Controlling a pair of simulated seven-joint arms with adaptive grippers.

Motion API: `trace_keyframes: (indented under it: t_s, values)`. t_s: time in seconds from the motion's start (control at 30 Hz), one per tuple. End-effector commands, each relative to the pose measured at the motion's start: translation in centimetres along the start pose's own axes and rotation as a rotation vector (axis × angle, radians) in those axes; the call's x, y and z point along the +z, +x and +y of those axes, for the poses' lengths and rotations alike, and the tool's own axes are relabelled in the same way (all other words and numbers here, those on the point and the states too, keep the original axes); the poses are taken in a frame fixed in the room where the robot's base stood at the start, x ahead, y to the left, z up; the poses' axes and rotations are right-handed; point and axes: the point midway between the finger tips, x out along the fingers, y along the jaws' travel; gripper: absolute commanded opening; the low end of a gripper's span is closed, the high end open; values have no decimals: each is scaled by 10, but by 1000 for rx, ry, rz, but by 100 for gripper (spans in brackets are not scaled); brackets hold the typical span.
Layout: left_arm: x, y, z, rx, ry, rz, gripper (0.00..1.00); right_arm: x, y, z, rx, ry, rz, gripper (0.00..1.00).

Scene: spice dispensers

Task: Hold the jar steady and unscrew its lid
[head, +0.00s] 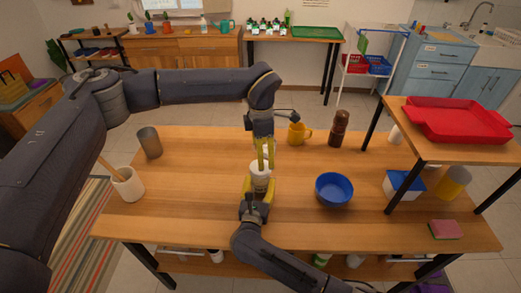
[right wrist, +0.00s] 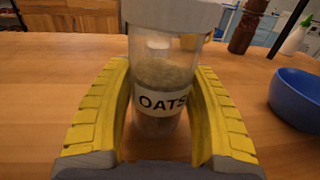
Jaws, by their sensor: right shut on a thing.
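The jar is clear, with a white "OATS" label and pale brown contents, and it stands upright on the table (head: 190,195); it shows best in the right wrist view (right wrist: 163,75). Its white lid (head: 260,167) is on top and also shows in the right wrist view (right wrist: 175,14). My right gripper (head: 258,186) is shut on the jar, with yellow fingers on both sides of its body. My left gripper (head: 265,156) points down just above or at the lid. I cannot tell whether its fingers touch the lid or how far apart they are.
A blue bowl (head: 334,188) stands right of the jar. A yellow mug (head: 297,134) and brown mill (head: 339,129) stand behind. A grey cup (head: 149,142) and white utensil pot (head: 127,184) are at left. A raised shelf with a red tray (head: 458,120) is at right.

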Motion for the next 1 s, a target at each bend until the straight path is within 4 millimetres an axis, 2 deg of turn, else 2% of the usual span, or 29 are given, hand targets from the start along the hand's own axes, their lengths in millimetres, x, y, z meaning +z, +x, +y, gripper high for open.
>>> trace_keyframes:
  t_s: [1.0]
  values:
    - [-4, -6, 4, 1, 1488, 27, 83, 0, 0, 0, 0, 0, 0, 0]
